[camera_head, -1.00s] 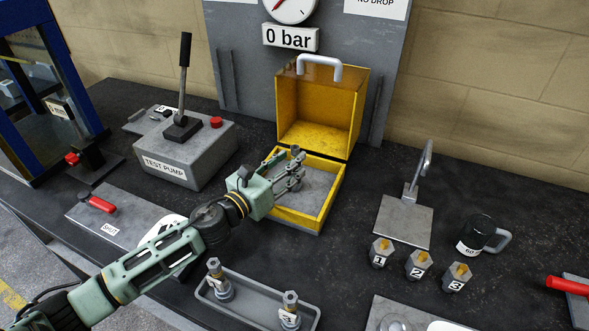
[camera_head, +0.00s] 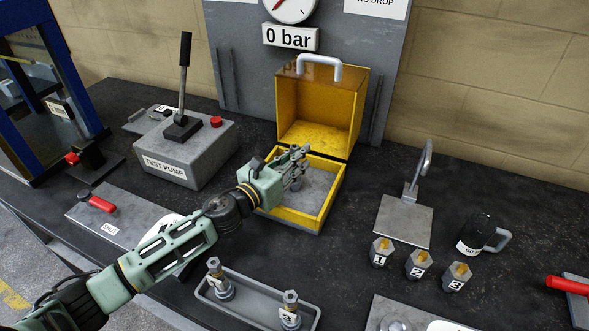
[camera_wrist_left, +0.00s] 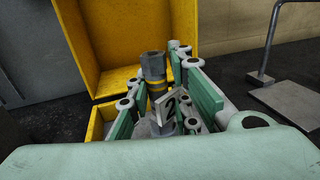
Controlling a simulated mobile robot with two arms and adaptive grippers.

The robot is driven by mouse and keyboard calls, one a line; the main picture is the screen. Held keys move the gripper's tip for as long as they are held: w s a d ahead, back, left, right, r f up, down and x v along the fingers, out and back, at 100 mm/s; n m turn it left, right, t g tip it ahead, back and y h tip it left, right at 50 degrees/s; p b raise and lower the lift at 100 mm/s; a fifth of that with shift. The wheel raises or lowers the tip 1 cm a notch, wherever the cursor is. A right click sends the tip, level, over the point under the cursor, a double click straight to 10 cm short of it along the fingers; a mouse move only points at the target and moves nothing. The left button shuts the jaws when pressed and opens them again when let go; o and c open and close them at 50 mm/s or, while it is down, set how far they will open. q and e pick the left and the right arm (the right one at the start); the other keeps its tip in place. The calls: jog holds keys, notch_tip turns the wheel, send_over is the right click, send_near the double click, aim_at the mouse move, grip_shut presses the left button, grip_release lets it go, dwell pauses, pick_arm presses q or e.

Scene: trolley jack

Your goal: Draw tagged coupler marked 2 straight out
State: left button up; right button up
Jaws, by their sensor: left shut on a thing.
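My left gripper (camera_head: 297,168) is inside the open yellow box (camera_head: 289,217), over its grey floor. In the left wrist view, the gripper's fingers (camera_wrist_left: 160,108) are shut around a grey cylindrical coupler (camera_wrist_left: 153,68) with a yellow band. A tag marked 2 (camera_wrist_left: 172,103) hangs at its near side. The coupler stands roughly upright in that view; its lower end is hidden by the fingers and tag. In the head view the gripper mostly hides it. My right gripper is not in view.
Behind the gripper stands the box's raised lid (camera_head: 318,110). A tray (camera_head: 255,304) with two couplers lies in front. Numbered hex fittings (camera_head: 418,265), a metal plate (camera_head: 403,222) and a dark mug (camera_head: 476,232) are at right. The test pump (camera_head: 180,150) is at left.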

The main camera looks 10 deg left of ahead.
aim_at(293, 146)
pick_arm(q)
jog(key=shift+r, duration=0.1)
grip_shut()
jog(key=shift+a+r, duration=0.1)
jog(key=shift+r, duration=0.05)
jog(key=shift+w+r+p, duration=0.15)
jog(key=shift+r+p, duration=1.25)
jog(key=shift+a+r+p, duration=0.2)
jog(key=shift+r+p, duration=0.3)
jog(key=shift+p, duration=0.1)
jog(key=shift+r, duration=0.15)
jog(key=shift+d, duration=0.2)
